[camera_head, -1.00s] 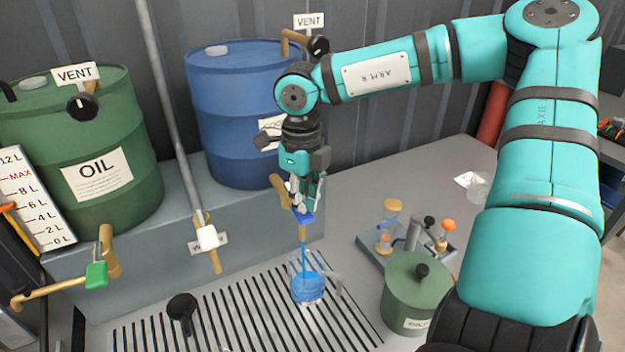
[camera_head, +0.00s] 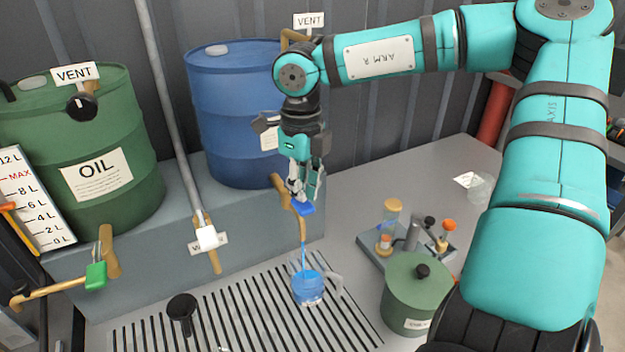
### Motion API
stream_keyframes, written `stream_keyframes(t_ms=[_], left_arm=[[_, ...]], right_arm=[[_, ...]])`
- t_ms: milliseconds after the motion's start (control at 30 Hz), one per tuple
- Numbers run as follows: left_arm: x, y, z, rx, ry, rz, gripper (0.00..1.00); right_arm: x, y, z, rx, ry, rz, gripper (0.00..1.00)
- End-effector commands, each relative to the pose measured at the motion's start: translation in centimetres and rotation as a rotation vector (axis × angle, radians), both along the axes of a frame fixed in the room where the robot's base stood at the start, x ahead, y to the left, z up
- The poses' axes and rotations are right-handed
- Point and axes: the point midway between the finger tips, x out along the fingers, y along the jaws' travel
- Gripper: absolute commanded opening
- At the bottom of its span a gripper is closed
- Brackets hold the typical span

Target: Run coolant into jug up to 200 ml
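The blue coolant drum (camera_head: 232,125) stands on the raised ledge. Its brass tap (camera_head: 280,186) has a blue handle (camera_head: 304,208). My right gripper (camera_head: 304,198) is at the blue handle, its fingers pointing down; whether they are shut on it cannot be made out. A blue stream (camera_head: 303,255) runs from the tap into the clear jug (camera_head: 309,289) on the slotted drain grate (camera_head: 265,320). The jug holds blue liquid; its scale marks are too small to read. My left gripper is out of view.
A green oil drum (camera_head: 120,190) with a green-handled tap (camera_head: 96,275) stands at left. A white-handled tap (camera_head: 207,238) is between the drums. A lidded green pot (camera_head: 412,290) and a small glassware stand (camera_head: 390,240) are right of the jug.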

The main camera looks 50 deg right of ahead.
Motion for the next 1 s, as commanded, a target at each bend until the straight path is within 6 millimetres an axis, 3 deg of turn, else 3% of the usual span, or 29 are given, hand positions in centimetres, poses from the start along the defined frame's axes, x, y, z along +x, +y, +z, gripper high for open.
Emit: stream_keyframes(t_ms=[100,400,1000], left_arm=[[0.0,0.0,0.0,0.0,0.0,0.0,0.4],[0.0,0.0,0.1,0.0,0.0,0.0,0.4],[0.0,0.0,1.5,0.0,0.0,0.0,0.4]], right_arm=[[0.1,0.0,2.0,-0.002,-0.002,-0.001,0.0],[-0.1,0.1,2.4,0.0,-0.001,0.001,0.0],[-2.9,0.9,6.2,0.0,0.0,0.001,0.0]])
